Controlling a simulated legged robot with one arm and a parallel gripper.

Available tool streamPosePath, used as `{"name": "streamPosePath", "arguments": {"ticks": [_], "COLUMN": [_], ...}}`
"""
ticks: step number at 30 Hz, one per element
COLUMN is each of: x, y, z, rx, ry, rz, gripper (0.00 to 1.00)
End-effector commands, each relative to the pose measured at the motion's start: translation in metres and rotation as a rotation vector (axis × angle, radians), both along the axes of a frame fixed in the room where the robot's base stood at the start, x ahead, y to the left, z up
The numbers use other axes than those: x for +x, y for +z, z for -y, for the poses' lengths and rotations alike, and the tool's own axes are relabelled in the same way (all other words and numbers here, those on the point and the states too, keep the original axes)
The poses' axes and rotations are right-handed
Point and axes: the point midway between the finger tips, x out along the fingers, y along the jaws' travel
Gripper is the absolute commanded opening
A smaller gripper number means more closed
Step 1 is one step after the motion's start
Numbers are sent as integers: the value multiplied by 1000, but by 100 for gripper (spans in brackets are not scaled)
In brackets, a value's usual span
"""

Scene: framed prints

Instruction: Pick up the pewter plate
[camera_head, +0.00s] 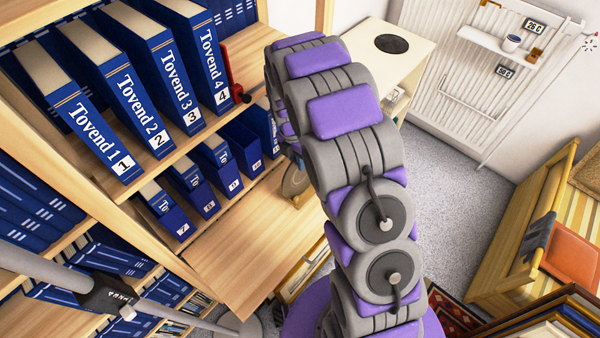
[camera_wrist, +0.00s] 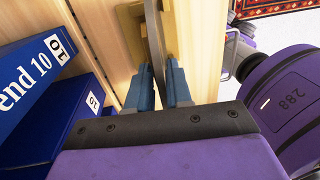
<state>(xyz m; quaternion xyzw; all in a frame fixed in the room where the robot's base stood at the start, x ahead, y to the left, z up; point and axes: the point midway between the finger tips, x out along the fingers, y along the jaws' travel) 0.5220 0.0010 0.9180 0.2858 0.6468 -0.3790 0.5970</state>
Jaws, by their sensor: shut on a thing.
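The pewter plate (camera_head: 294,180) shows in part in the head view as a grey disc beside my arm, upright in a small wooden stand (camera_head: 301,198) on the shelf. In the wrist view the plate (camera_wrist: 155,35) is seen edge-on as a thin dark grey band. My gripper (camera_wrist: 161,72) has its two blue fingers on either side of that edge and is shut on it. The stand (camera_wrist: 130,30) shows beside the plate there. In the head view my gripper is hidden behind my arm.
Blue numbered binders (camera_head: 150,90) fill the shelves at left, and more binders (camera_wrist: 38,85) lie close to my gripper's left. The wooden shelf board (camera_head: 245,250) is bare in front. A cream cabinet (camera_head: 425,55) and a wooden bench (camera_head: 525,230) stand beyond grey carpet (camera_head: 460,185).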

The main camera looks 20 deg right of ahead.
Motion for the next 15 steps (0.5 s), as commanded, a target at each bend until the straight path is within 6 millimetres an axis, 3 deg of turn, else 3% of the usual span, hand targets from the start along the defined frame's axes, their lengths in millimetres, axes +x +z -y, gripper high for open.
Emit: {"name": "streamPosePath", "arguments": {"ticks": [4,15], "x": [0,0], "y": [0,0], "z": [0,0], "rx": [1,0], "ry": [0,0], "rz": [1,1], "gripper": [0,0]}}
